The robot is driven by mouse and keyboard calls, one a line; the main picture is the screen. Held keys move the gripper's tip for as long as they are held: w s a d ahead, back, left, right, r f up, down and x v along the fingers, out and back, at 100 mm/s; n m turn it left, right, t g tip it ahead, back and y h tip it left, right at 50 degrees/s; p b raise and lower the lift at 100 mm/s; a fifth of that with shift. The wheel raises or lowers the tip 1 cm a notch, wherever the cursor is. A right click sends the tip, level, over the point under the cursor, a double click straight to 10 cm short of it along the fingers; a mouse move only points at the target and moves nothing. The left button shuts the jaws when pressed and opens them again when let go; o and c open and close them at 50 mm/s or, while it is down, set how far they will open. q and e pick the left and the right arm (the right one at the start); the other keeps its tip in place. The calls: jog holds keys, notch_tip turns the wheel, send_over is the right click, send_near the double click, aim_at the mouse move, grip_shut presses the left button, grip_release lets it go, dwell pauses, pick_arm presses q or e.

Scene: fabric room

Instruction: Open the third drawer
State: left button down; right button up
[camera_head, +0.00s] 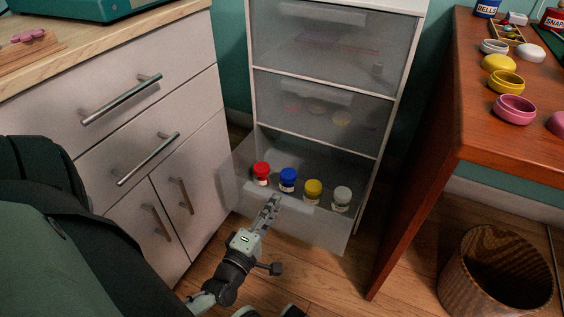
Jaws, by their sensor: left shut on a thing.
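The third drawer (318,228) is the lowest one showing in the translucent drawer unit (322,52). It is pulled out, and its inside is visible. A red-capped jar (262,173), a blue jar (288,179), a yellow-capped jar (312,191) and a white-capped jar (341,199) stand upright in a row in it. My left gripper (272,203) is at the drawer's front edge, left of its middle, shut on the drawer's handle. Its fingers hide part of the handle. My right gripper does not show.
A white cabinet (110,130) with bar handles stands close on the left. A wooden table (490,130) with pots stands on the right. The upper two drawers are shut.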

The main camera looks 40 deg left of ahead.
pick_arm(q)
jog(key=shift+s+d+f, duration=0.2)
jog(key=shift+s, duration=0.45)
jog(key=shift+s+d+f, duration=0.15)
jog(key=shift+s+d, duration=0.05)
jog(key=shift+s, duration=0.45)
jog(key=c, duration=1.4)
grip_release()
jog(key=shift+c, duration=0.2)
jog(key=shift+r, duration=0.1)
